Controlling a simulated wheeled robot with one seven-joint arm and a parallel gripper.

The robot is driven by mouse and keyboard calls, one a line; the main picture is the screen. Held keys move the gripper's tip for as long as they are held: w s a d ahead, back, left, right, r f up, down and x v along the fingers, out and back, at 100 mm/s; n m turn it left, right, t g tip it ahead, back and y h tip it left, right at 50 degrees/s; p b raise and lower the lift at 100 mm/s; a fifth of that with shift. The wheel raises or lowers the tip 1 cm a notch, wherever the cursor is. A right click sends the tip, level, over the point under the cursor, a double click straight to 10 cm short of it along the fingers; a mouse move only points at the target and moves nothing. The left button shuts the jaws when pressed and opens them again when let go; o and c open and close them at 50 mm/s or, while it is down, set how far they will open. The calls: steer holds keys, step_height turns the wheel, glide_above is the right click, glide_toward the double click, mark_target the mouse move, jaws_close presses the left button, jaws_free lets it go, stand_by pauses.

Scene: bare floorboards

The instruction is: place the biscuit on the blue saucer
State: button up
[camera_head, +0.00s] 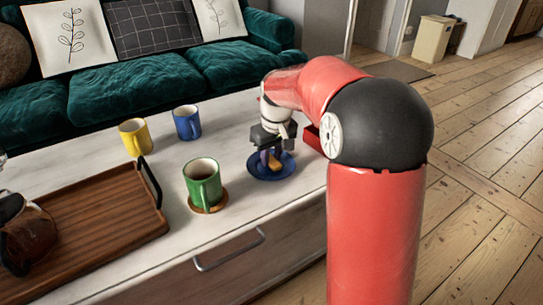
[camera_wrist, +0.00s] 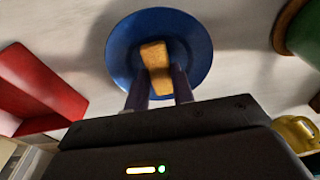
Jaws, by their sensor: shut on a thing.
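The blue saucer (camera_head: 257,172) lies on the white table near its right end, and it also shows in the wrist view (camera_wrist: 122,55). The tan biscuit (camera_wrist: 155,57) is over the middle of the saucer. It shows small in the head view (camera_head: 275,164). My gripper (camera_wrist: 163,88) points down at the saucer, its two fingers shut on the near end of the biscuit. I cannot tell whether the biscuit touches the saucer. In the head view my gripper (camera_head: 269,158) partly hides the saucer's far side.
A green mug (camera_head: 203,187) on a round brown coaster (camera_head: 209,207) stands left of the saucer. A yellow mug (camera_head: 134,139) and a blue mug (camera_head: 187,123) stand farther back. A brown wooden tray (camera_head: 105,222) with a dark jug (camera_head: 25,235) fills the left. A red object (camera_wrist: 35,85) lies beside the saucer.

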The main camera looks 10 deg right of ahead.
mark_target(275, 163)
steer(key=shift+f, duration=0.35)
steer(key=o, duration=1)
steer(key=shift+c, duration=0.2)
steer(key=shift+r, duration=0.1)
step_height(275, 163, up, 12)
steer(key=s+p, duration=0.2)
steer(key=s+r+m+t, duration=0.1)
steer(key=s+r+t, duration=0.15)
steer(key=s, duration=0.95)
steer(key=s+f+m+t, duration=0.1)
steer(key=s+f, duration=0.5)
steer(key=s, duration=0.8)
steer(key=shift+s+m+h, duration=0.3)
steer(key=shift+m, duration=0.5)
